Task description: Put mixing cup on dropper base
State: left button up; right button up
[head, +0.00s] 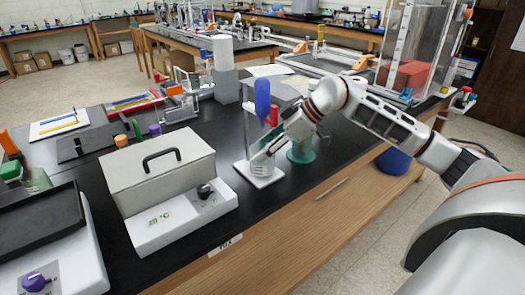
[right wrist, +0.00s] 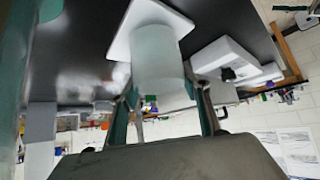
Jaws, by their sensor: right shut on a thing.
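The mixing cup (head: 261,166) is a pale translucent cup, and it also shows large in the right wrist view (right wrist: 157,58). The dropper base (head: 265,183) is a white square plate on the black bench, with an upright stand and a blue dropper bulb (head: 262,97) above it. My right gripper (head: 268,152) is shut on the cup, with one finger on each side of it in the right wrist view (right wrist: 164,112). The cup is over the white plate (right wrist: 122,45); I cannot tell whether its bottom touches. My left gripper is not in view.
A white heating bath (head: 160,178) with a black-handled lid stands left of the dropper base. A teal round vessel (head: 301,153) stands close on the right, behind my right gripper. The bench's front edge is near.

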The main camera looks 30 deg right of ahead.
jog(key=shift+f, duration=0.3)
jog(key=shift+f, duration=0.1)
jog(key=o, duration=1)
jog(key=shift+c, duration=0.2)
jog(key=v, duration=1.2)
jog(key=shift+b, duration=0.3)
jog(key=shift+d, duration=0.1)
